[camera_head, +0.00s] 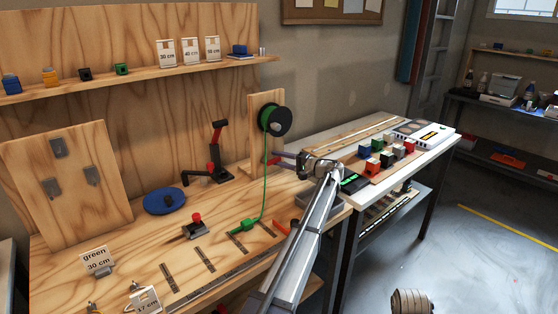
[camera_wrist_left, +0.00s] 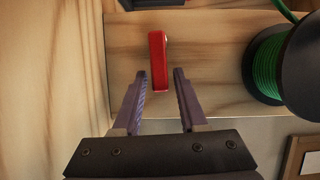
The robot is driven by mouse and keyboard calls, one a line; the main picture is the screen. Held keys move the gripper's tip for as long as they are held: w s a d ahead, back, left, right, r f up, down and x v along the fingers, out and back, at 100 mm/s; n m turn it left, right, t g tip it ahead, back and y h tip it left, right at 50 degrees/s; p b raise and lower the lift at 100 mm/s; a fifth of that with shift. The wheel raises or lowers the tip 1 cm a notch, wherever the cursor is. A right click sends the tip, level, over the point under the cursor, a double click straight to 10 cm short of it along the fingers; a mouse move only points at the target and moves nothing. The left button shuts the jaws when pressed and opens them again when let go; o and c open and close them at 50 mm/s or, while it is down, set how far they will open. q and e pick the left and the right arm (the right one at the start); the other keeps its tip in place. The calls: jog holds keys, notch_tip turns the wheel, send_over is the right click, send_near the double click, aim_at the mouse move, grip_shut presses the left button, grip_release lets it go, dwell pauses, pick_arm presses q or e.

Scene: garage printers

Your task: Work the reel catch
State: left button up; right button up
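The reel catch is a small red lever (camera_head: 272,161) on the upright wooden board below the reel. In the left wrist view the red lever (camera_wrist_left: 158,60) hangs upright, its lower end between my fingertips with a gap on both sides. My left gripper (camera_wrist_left: 160,82) is open and holds nothing. In the head view my left gripper (camera_head: 283,157) reaches the board from the right. The black reel with green line (camera_head: 275,119) is above it, and the reel (camera_wrist_left: 285,62) shows at the right in the wrist view. My right gripper is not in view.
Green line runs from the reel to a green block (camera_head: 242,227) on the wooden bench (camera_head: 130,238). A black stand with a red part (camera_head: 216,155) and a blue disc (camera_head: 165,200) are left of the board. Coloured cubes (camera_head: 385,152) sit on the right table.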

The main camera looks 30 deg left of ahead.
pick_arm(q)
jog(key=shift+o, duration=0.6)
jog(key=shift+d, duration=0.1)
jog(key=d, duration=0.7)
jog(key=shift+d+r, duration=0.1)
jog(key=shift+d, duration=0.2)
jog(key=shift+r, duration=0.15)
